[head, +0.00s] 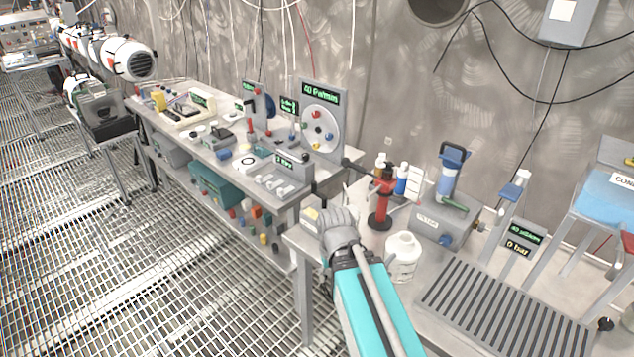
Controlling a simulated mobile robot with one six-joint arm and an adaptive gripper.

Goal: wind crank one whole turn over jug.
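A red upright device with a black round base (379,221) stands on the near bench. A dark bar, which looks like its crank (356,167), reaches from its top to the left and ends in a dark knob. A white jug (402,257) stands on the bench just in front of the red device, right of my arm. My gripper end (338,225) is grey and at the left end of this bench, lower left of the red device and apart from the crank knob. Its fingers are not clear, so I cannot tell if they are open or shut.
A grey filter box (440,226) with a blue cylinder stands right of the red device. A slotted drain tray (510,318) fills the bench's right front. A long bench with instruments (215,150) stands to the left. Open grating floor (150,265) lies left.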

